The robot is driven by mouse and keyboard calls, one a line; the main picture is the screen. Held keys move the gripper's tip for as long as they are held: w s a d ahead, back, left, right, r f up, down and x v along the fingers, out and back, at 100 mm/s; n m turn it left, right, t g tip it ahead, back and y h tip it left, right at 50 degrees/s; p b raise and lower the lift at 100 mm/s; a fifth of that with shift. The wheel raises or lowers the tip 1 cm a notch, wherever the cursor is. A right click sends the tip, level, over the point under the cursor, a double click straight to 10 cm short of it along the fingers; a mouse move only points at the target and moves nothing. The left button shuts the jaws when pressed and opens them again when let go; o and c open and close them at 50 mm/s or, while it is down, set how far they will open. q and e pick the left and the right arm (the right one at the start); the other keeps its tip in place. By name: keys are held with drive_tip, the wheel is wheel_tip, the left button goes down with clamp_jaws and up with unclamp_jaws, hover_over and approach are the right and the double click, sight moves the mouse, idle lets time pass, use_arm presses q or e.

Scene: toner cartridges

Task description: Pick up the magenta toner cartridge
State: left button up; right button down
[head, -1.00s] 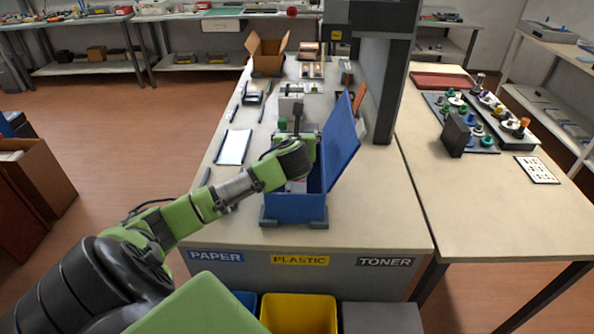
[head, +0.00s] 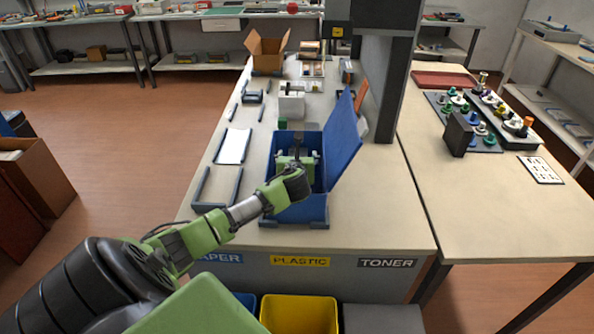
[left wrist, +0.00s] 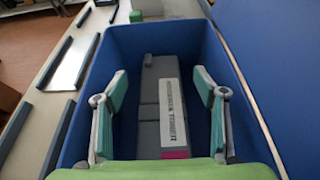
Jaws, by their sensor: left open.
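An open blue box (head: 292,212) stands on the table, and its interior shows in the left wrist view (left wrist: 83,75). A cartridge with a white printed label (left wrist: 171,112) and a magenta near end (left wrist: 174,155) lies in the box beside grey cartridge-like blocks (left wrist: 148,112). The box wall and my arm hide it in the head view. My left gripper (head: 296,160) is at the box opening. In the left wrist view the gripper (left wrist: 158,105) is open, its green-padded fingers on either side of the cartridge and grey blocks, holding nothing. My right gripper is not in view.
The blue lid (head: 345,145) leans open on the right. A dark column (head: 378,90) rises behind it. A white printer-like block (head: 291,103) stands behind the box. Bins labelled paper, plastic and toner are at the front; the yellow bin (head: 299,315) is open.

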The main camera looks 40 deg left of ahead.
use_arm(q)
drive_tip(key=x, duration=0.5)
drive_tip(key=c, duration=1.4)
drive_tip(key=shift+w+r, duration=0.1)
drive_tip(key=c, duration=0.4)
